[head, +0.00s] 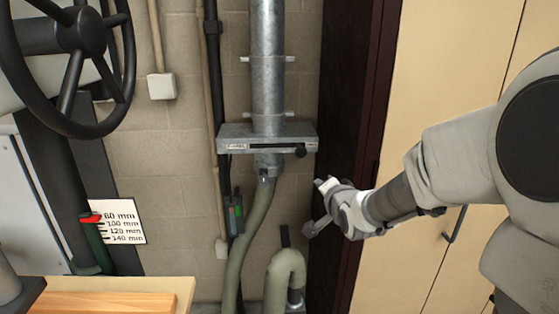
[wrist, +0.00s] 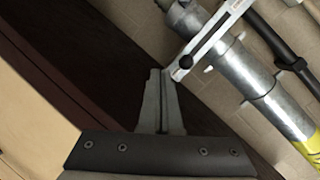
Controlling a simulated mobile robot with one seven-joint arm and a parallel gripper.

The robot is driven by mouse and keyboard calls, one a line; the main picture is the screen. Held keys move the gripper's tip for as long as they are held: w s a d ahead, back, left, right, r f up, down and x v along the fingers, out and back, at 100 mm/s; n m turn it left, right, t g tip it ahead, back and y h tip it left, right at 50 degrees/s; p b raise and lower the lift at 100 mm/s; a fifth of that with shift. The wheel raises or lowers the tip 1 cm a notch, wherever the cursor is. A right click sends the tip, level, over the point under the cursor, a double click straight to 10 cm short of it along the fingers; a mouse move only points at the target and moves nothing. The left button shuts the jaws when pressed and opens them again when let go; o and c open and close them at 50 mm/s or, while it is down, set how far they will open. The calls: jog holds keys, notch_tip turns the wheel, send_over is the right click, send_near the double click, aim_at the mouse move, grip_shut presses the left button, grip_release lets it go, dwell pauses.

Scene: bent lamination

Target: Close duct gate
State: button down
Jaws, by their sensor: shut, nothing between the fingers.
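The duct gate (head: 235,139) is a flat grey metal housing across the galvanized duct (head: 268,60). It has a long dark slot along its front and a dark knob (head: 300,151) at the right end. In the wrist view, the gate (wrist: 222,32) runs diagonally at the top, with its knob end (wrist: 176,73) close to the fingertips in the picture. My gripper (head: 309,229) is below and slightly right of the knob, apart from the gate. Its fingers (wrist: 164,72) are together and empty. Whether the fingertips line up in depth with the knob is unclear.
A dark door frame (head: 345,90) stands just right of the gate, beside pale cabinet doors (head: 430,100). A green hose (head: 250,225) hangs below the duct. A black handwheel (head: 83,40) is at upper left, and a wooden bench (head: 110,300) at lower left.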

jog(key=w+r+m+t+b, duration=0.1)
jog(key=w+m+t, duration=0.2)
jog(key=w, duration=1)
jog(key=m, duration=0.2)
jog(key=shift+w+d+r+m, duration=0.25)
jog(key=shift+d+r+m, duration=0.05)
jog(key=shift+d+m, duration=0.1)
jog(key=shift+a, duration=0.15)
jog(key=a+b, duration=0.5)
jog(key=a, duration=0.8)
jog(key=shift+a, duration=0.15)
jog(key=shift+s, duration=0.1)
